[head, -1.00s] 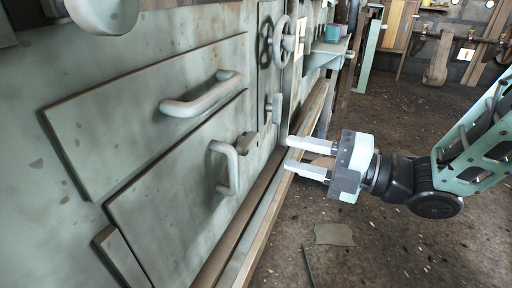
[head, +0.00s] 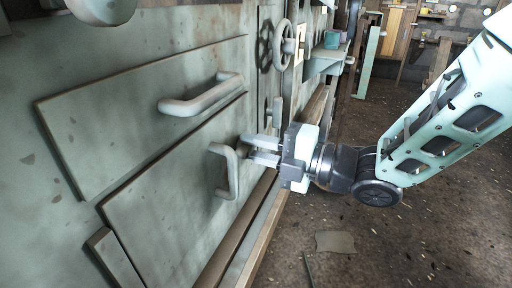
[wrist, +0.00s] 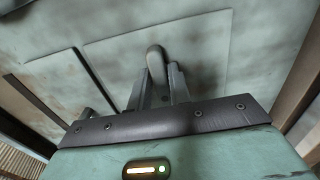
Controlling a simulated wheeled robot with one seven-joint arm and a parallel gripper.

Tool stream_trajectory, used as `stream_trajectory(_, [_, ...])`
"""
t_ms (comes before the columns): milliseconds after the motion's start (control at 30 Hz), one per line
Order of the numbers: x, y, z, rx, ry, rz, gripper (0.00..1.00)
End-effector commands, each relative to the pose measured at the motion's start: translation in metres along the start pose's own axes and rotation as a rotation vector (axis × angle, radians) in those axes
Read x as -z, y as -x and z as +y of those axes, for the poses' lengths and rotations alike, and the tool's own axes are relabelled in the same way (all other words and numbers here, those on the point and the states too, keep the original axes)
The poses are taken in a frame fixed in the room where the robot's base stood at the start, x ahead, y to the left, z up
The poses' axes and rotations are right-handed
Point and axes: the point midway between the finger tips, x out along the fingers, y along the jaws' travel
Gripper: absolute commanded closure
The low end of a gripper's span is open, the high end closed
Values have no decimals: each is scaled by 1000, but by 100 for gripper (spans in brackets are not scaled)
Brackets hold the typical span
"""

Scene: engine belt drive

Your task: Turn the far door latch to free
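A grey-green panel door (head: 165,190) carries a vertical U-shaped handle (head: 226,170). An upright latch-like lever (head: 276,108) stands at the far edge of the panels, just above my gripper. My gripper (head: 246,148) is at the door's far edge, its two pale fingers pointing left, apart, close beside the handle. In the wrist view, a rounded grey bar (wrist: 156,64) shows between the open fingers (wrist: 158,88). I cannot tell whether it is the latch or the handle, or whether the fingers touch it. The small latch part at the door edge is hidden behind the fingers.
Above the door is another panel with a handle (head: 203,95). A handwheel (head: 281,38) and a shelf with a cup (head: 332,39) stand beyond. A ledge (head: 245,235) runs below the door. The floor to the right is open, with a flat scrap (head: 335,242).

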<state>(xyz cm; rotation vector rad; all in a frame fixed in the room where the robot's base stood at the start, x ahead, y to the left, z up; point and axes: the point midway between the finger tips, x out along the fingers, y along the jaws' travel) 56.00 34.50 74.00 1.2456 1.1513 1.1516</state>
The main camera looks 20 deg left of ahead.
Motion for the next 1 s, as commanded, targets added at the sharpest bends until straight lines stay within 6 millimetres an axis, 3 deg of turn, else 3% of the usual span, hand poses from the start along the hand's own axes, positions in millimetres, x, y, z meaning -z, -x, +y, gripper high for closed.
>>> stream_trajectory(467, [-1, 1, 0, 1, -72, -1, 100])
stream_trajectory(1000, [-1, 1, 2, 1, -530, -2, 100])
